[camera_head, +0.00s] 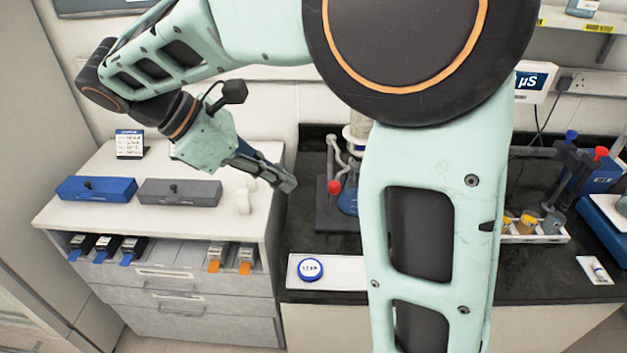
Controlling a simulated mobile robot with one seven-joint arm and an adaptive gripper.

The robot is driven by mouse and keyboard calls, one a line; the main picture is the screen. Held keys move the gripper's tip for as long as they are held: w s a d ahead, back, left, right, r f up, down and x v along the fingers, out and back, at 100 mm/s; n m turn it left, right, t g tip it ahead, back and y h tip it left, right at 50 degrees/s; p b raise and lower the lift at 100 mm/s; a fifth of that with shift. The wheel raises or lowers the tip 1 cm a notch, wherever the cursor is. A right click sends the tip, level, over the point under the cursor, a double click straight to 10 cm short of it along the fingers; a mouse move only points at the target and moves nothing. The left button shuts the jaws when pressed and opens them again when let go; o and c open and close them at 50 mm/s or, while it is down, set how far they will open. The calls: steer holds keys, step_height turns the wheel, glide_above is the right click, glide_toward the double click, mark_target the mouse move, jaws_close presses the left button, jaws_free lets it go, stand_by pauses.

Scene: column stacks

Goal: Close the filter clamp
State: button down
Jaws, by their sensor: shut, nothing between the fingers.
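A glass filter apparatus (354,133) stands on the dark bench at the middle, largely covered by my own arm link. To its left I see curved grey parts and a red-topped piece (334,187), with blue liquid in a vessel (347,200) low down. I cannot make out the filter clamp or tell whether it is open; it may be behind my arm. My gripper (288,184) is shut and empty, pointing down to the right near the right edge of the white cabinet, left of the apparatus and apart from it.
A blue box (97,189) and a grey box (180,192) lie on the white cabinet top, with small white pieces (244,200) near my gripper. A white tray (345,272) with a blue-rimmed round item (310,269) lies at the bench front. Coloured jars (528,222) stand right.

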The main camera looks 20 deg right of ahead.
steer(key=shift+d+f+p, duration=0.15)
steer(key=shift+d+f, duration=0.2)
steer(key=shift+d, duration=0.6)
steer(key=shift+d+f+p, duration=0.15)
steer(key=shift+d+f, duration=0.2)
steer(key=shift+d, duration=0.55)
steer(key=shift+d+f+p, duration=0.15)
steer(key=shift+d+f, duration=0.2)
steer(key=shift+d, duration=0.6)
steer(key=shift+d, duration=0.1)
